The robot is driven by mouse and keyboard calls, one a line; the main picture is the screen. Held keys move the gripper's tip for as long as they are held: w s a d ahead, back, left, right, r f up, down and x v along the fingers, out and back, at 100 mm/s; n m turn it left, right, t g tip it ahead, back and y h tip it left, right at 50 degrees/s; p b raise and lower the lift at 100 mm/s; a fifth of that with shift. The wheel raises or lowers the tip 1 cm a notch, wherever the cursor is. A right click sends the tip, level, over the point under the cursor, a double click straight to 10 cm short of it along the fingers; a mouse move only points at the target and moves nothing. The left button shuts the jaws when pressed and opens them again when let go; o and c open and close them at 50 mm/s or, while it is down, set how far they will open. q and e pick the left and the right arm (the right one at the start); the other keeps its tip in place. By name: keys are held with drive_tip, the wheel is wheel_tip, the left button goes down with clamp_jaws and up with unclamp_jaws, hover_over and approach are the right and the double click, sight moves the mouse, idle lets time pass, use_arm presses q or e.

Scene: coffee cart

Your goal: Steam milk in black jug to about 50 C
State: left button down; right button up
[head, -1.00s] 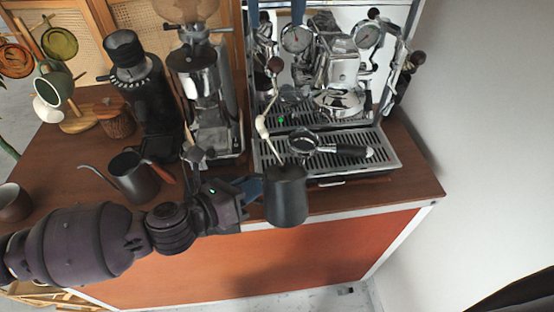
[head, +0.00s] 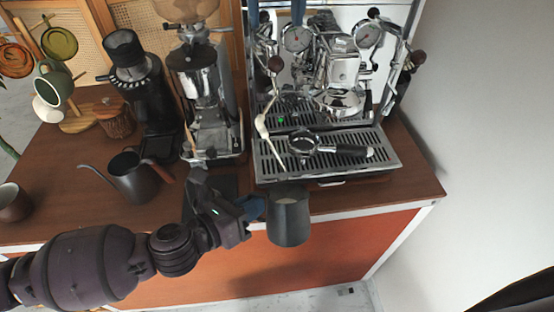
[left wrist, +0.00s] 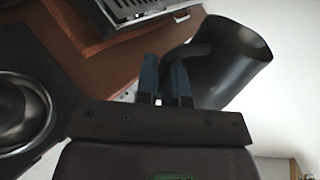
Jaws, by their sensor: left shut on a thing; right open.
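The black jug (head: 288,222) hangs in front of the counter's front edge, below the espresso machine's drip tray, with a pale surface visible inside. My left gripper (head: 250,208) is shut on the jug's handle. The left wrist view shows its blue fingers (left wrist: 167,82) on the handle and the jug (left wrist: 232,65) beyond. The espresso machine's steam wand (head: 272,146) slants down over the drip tray; its tip is above and behind the jug's rim, apart from it. My right gripper (head: 275,14) shows as two blue fingers, spread and empty, at the top edge before the machine.
A portafilter (head: 340,150) lies on the drip tray (head: 385,160). A grinder (head: 207,95) and a black grinder (head: 150,90) stand left of the machine. A gooseneck kettle (head: 138,180) and a brown cup (head: 12,203) stand at left. The counter's right end is clear.

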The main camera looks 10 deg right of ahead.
sight(271, 226)
drive_tip(key=shift+r, duration=0.1)
drive_tip(key=shift+s+r+p, duration=0.1)
drive_tip(key=shift+r+p, duration=0.95)
drive_tip(key=shift+r, duration=0.05)
use_arm(q)
drive_tip(key=shift+s+d+r+p, duration=0.1)
drive_tip(key=shift+s+r+p, duration=0.35)
drive_tip(key=shift+s, duration=0.75)
drive_tip(key=shift+s+a+r+p, duration=0.15)
drive_tip(key=shift+s+p, duration=0.45)
drive_tip(key=shift+s, duration=0.65)
drive_tip(key=shift+s+d+r+p, duration=0.15)
drive_tip(key=shift+s+r+p, duration=0.35)
drive_tip(key=shift+s, duration=0.7)
use_arm(e)
drive_tip(key=shift+r, duration=1.4)
use_arm(q)
drive_tip(key=shift+f, duration=0.15)
